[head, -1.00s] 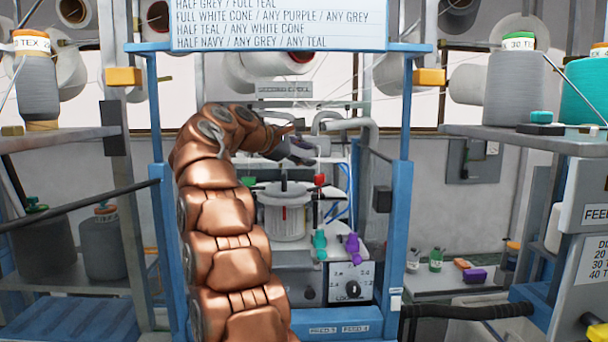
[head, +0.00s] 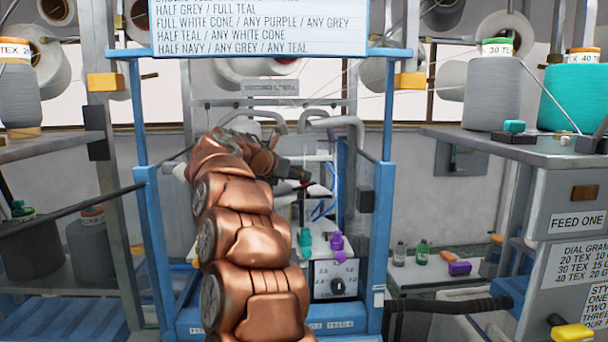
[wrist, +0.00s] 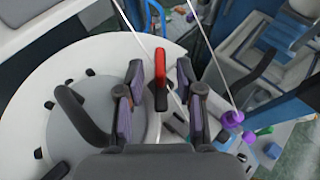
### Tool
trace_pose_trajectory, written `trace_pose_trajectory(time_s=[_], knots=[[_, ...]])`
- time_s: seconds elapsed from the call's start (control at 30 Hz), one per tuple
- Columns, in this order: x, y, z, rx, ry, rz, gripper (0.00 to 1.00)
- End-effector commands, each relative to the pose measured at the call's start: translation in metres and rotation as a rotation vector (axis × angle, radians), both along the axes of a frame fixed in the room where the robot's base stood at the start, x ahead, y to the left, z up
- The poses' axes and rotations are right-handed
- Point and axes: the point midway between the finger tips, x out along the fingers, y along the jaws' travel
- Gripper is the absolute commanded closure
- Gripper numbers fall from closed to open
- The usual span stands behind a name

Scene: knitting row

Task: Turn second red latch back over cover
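The red latch (wrist: 160,66) stands out in the wrist view, with a dark lower end, at the right edge of the round white cover (wrist: 75,65). My gripper (wrist: 161,78) is open, with one finger to each side of the latch and gaps showing between. I cannot tell how far the latch reaches down between the fingers. The other latch cannot be made out.
A dark curved handle (wrist: 80,115) rises from the cover on the left. Thin pale yarns cross near the latch. Purple (head: 337,242) and teal (head: 304,240) knobs sit on the machine below. Blue posts (head: 382,200) flank the machine.

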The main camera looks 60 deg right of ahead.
Motion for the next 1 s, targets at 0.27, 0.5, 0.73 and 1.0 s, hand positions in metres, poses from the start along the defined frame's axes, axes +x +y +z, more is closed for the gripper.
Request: trace_pose_trajectory(time_s=[0.27,0.5,0.73,1.0], knots=[[-0.003,-0.026,-0.011,0.001,0.000,0.000,0.64],[-0.004,-0.030,-0.013,0.000,0.000,-0.001,0.64],[-0.003,-0.030,-0.013,0.000,0.000,0.000,0.76],[-0.003,-0.030,-0.013,0.000,0.000,0.000,1.00]])
